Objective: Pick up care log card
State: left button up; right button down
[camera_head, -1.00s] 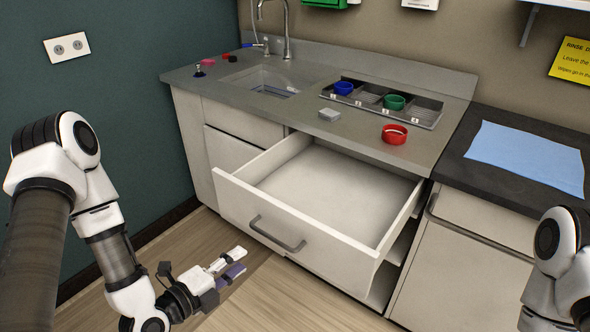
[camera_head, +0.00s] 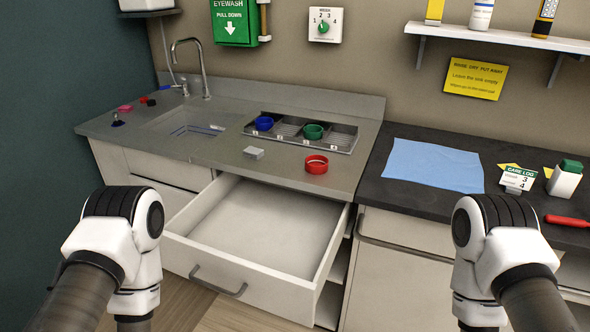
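The care log card (camera_head: 517,178) stands on the dark counter at the right. It is a small white card with a green "CARE LOG" heading and some numbers below, and its foot sits in a small grey holder. My left and right arms show at the lower left and lower right, but neither gripper is in the picture. Nothing covers the face of the card.
A white bottle with a green cap (camera_head: 565,179) stands just right of the card, and a red tool (camera_head: 567,220) lies in front. A blue cloth (camera_head: 432,165) lies to the left. An open drawer (camera_head: 262,228) juts out below the grey sink counter (camera_head: 215,160).

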aim_at(514, 179)
jog(key=l+z, duration=0.15)
jog(key=z, duration=1)
jog(key=i+l, duration=0.5)
